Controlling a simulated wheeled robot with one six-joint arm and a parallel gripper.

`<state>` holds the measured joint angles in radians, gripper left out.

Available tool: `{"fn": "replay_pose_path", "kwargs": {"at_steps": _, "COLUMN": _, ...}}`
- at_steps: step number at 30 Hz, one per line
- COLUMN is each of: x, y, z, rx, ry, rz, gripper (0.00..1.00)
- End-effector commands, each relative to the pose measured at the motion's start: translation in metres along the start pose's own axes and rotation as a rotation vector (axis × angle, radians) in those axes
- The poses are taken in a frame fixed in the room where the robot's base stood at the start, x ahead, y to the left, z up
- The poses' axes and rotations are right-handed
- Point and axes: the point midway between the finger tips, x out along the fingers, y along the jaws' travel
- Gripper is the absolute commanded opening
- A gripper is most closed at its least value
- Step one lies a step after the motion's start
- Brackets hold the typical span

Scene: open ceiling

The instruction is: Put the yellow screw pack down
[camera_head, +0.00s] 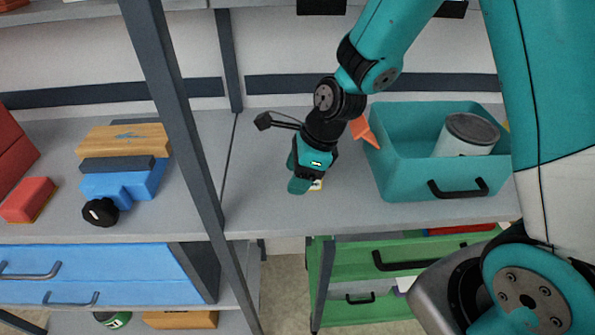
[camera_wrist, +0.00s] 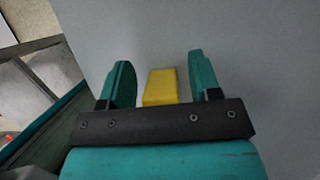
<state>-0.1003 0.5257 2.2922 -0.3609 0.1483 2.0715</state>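The yellow screw pack (camera_wrist: 160,87) sits between the two teal fingers of my gripper (camera_wrist: 160,63) in the wrist view. Narrow gaps show on both sides of it, so the fingers are open around the pack and not closed on it. The pack appears to rest on the grey shelf surface. In the head view my gripper (camera_head: 303,178) points down at the shelf, left of the teal bin. Only a small white and yellow bit of the pack (camera_head: 317,185) shows there; the rest is hidden behind the gripper.
A teal bin (camera_head: 405,183) holding a grey can (camera_head: 468,134) stands right of my gripper, with an orange piece (camera_head: 364,131) at its left side. A dark upright post (camera_head: 180,110) stands to the left. The shelf (camera_head: 255,195) between post and gripper is clear.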

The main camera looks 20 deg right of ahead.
Motion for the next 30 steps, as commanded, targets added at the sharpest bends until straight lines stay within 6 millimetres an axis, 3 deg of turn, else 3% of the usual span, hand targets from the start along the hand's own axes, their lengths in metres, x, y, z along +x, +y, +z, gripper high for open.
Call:
{"fn": "replay_pose_path", "kwargs": {"at_steps": 11, "x": -0.009, "y": -0.001, "z": 0.002, "rx": 0.001, "ry": -0.001, "rz": -0.002, "gripper": 0.57}}
{"fn": "replay_pose_path", "kwargs": {"at_steps": 24, "x": -0.099, "y": -0.001, "z": 0.002, "rx": 0.001, "ry": -0.002, "rz": -0.005, "gripper": 0.57}}
{"fn": "replay_pose_path", "kwargs": {"at_steps": 30, "x": -0.12, "y": -0.001, "z": 0.002, "rx": -0.005, "ry": -0.001, "rz": -0.002, "gripper": 0.57}}
